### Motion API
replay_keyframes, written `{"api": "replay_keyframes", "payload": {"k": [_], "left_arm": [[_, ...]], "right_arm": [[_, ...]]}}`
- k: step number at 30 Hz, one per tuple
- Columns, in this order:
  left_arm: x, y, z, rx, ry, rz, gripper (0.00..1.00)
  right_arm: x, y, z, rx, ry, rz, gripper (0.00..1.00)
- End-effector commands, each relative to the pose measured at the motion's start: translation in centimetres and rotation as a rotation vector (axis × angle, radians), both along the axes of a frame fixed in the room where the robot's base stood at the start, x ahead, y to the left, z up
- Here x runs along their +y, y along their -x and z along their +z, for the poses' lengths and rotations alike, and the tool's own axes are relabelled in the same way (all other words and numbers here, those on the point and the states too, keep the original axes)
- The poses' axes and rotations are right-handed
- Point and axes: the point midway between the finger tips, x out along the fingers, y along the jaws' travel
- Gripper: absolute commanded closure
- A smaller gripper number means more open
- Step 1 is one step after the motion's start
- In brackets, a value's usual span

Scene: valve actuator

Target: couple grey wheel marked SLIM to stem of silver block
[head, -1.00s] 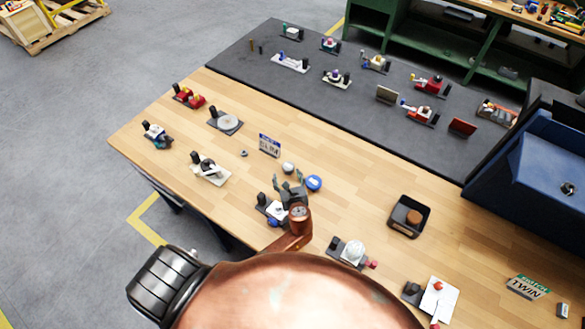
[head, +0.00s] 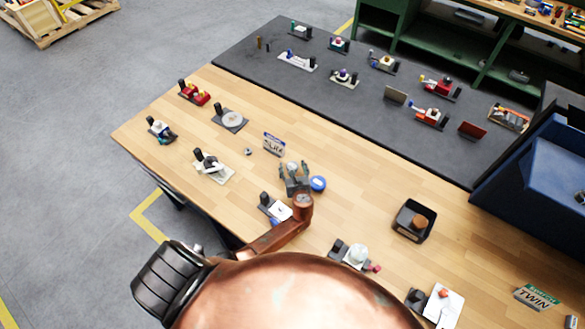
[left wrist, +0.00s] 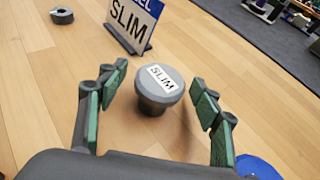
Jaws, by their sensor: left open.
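The grey wheel (left wrist: 160,84) with a white SLIM label stands upright on the wood in the left wrist view. It also shows small in the head view (head: 292,166). My left gripper (head: 295,172) is open, its green-padded fingers spread on either side of the wheel in the left wrist view, with gaps on both sides. The wheel appears between or just beyond the fingertips; contact is not seen. A fixture with a pale plate and dark post (head: 277,209) stands just in front of my gripper, partly behind my arm. I cannot tell which fixture is the silver block.
A SLIM sign (left wrist: 134,22) stands behind the wheel, with a small grey ring (left wrist: 62,16) to its left. A blue round part (head: 318,183) sits close to my gripper's right. Several fixtures line the table. A black tray (head: 413,221) holds a brown part.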

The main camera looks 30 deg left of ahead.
Motion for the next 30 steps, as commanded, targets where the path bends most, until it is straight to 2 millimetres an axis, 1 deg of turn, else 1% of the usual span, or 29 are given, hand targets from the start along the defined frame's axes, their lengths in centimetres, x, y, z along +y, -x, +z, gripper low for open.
{"api": "replay_keyframes", "payload": {"k": [5, 25, 30], "left_arm": [[0.06, 0.05, -0.01, 0.000, 0.000, 0.001, 0.41], [0.09, 0.11, 0.00, 0.000, -0.001, 0.002, 0.87], [0.09, 0.08, 0.03, 0.000, 0.000, 0.002, 0.88]], "right_arm": [[0.00, -0.05, 0.01, -0.001, 0.000, 0.000, 0.37], [0.00, -0.20, 0.01, -0.003, 0.000, 0.001, 0.37], [0.00, -0.21, 0.01, -0.003, 0.000, 0.001, 0.37]]}}
